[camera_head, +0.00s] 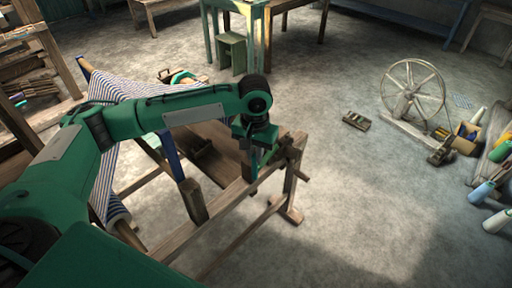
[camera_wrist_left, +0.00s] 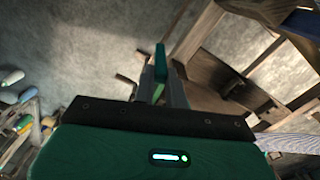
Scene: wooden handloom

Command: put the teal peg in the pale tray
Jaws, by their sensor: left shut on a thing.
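My left gripper (camera_head: 256,155) is at the right end of the wooden loom, above its front beam. It is shut on the teal peg (camera_wrist_left: 160,62), which sticks out beyond the fingers in the left wrist view. In the head view the peg (camera_head: 253,172) shows as a small teal upright piece below the gripper, close to the beam; I cannot tell if it touches the wood. I cannot make out a pale tray for certain in either view. My right gripper is not in view.
The loom frame (camera_head: 236,196) carries blue-and-white striped cloth (camera_head: 118,92). A spinning wheel (camera_head: 413,92) and several coloured bottles or cones stand at the right.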

